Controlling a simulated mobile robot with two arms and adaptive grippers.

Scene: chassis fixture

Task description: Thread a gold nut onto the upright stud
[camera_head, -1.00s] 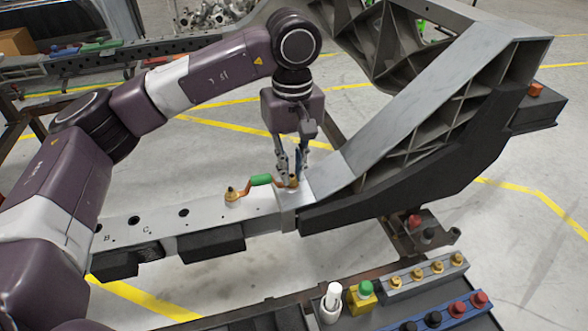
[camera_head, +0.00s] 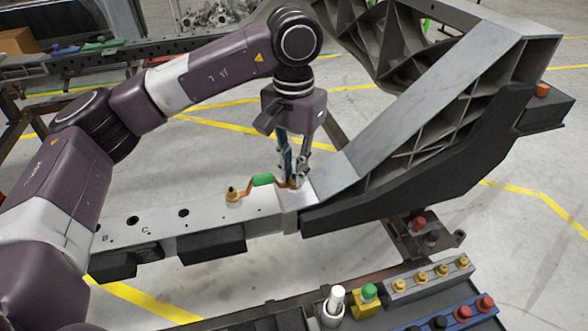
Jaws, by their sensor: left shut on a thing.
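My left gripper (camera_head: 293,182) points down at the right end of the pale metal rail (camera_head: 212,211). Its fingers are shut on a gold nut (camera_head: 294,184), which is mostly hidden between the fingertips. The upright stud under the nut is hidden, so I cannot tell how far the nut sits on it. My right gripper is not in view.
A tray at the front right holds a grey block with several gold nuts (camera_head: 421,277), a yellow block with a green cap (camera_head: 368,292), a white cylinder (camera_head: 336,301) and red knobs (camera_head: 487,301). The large angled chassis beam (camera_head: 440,95) rises right of the gripper.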

